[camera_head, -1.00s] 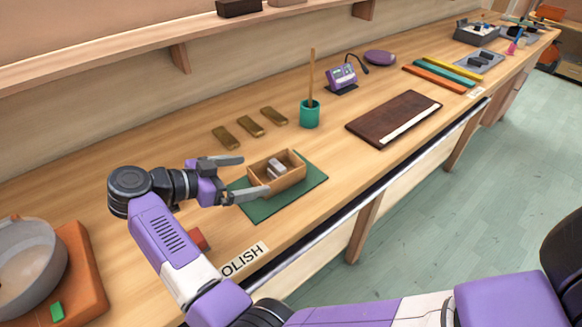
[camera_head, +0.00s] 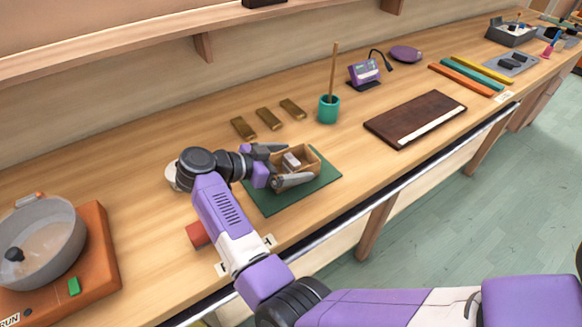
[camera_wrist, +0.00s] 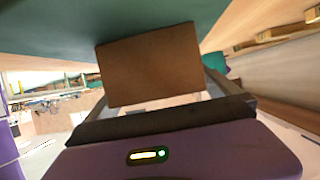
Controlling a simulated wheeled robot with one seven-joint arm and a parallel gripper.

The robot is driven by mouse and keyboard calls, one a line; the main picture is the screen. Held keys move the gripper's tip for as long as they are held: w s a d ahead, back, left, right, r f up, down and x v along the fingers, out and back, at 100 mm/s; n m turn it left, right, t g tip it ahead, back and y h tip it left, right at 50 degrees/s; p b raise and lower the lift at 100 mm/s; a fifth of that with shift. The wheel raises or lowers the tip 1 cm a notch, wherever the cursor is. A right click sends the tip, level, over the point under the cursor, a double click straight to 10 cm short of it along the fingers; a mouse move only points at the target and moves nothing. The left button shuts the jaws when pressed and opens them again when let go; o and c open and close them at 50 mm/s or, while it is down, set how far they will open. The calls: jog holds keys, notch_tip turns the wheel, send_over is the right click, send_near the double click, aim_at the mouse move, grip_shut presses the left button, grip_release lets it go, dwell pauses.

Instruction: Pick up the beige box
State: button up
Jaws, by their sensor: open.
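The beige box (camera_head: 314,165) is a small open-topped tan box on a dark green mat (camera_head: 262,200). Small grey and white blocks (camera_head: 291,161) lie inside it. My gripper (camera_head: 287,165) is open at the box's left end, with one finger along its far side and one along its near side. The fingers partly hide the box; I cannot tell whether they touch it. In the wrist view a plain brown face of the box (camera_wrist: 150,68) fills the middle, just ahead of my gripper.
Several dark brown bars (camera_head: 268,118) and a teal cup (camera_head: 328,110) with a stick stand behind the mat. A dark board (camera_head: 415,118) lies to the right. A pot (camera_head: 45,240) on an orange base is at the left. A red block (camera_head: 198,235) sits near my arm.

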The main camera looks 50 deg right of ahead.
jog(key=shift+d, duration=0.1)
jog(key=c, duration=1.3)
jog(key=shift+c, duration=0.9)
jog(key=shift+r, duration=0.1)
